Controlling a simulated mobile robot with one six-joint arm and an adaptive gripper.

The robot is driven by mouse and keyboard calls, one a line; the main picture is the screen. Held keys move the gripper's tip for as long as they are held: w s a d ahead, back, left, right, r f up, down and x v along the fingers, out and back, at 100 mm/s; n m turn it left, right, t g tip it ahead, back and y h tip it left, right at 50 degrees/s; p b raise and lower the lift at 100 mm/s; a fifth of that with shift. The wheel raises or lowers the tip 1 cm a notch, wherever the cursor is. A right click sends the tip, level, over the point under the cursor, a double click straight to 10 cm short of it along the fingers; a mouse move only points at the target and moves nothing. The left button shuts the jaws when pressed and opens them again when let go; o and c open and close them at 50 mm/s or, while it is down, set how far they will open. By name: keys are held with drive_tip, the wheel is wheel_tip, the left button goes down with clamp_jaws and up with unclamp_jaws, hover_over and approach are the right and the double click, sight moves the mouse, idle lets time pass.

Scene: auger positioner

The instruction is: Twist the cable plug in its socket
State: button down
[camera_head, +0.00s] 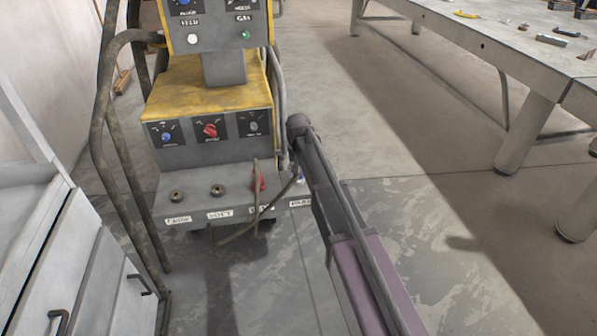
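The welding machine's lower front ledge (225,203) carries a row of sockets. Two round sockets, the left one (177,196) and the one beside it (217,190), look empty. A red plug-like piece (259,181) stands upright at the third place, beside a thin brownish upright piece. A dark cable (243,230) loops in front of the ledge and rises toward its right end, where a small pale-blue part (300,178) shows. How the plug is seated is too small to tell. My arm reaches up from the bottom right to the machine's right side. I cannot make out my gripper's fingers.
The yellow machine body (205,82) has knobs, with a red one (210,130) in the middle. A grey cabinet (95,265) stands at lower left. A metal table (480,45) stands at right. Floor between is clear.

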drive_tip(key=shift+n, duration=1.3)
drive_tip(key=shift+c, duration=0.6)
unclamp_jaws()
drive_tip(key=s+d+r+m+p, duration=0.1)
drive_tip(key=s+d+m, duration=0.2)
drive_tip(key=s+d, duration=2.1)
wheel_tip(320, 180, up, 38)
drive_tip(key=s+p, duration=0.1)
drive_tip(key=p, duration=3.7)
drive_tip(key=shift+s, duration=0.15)
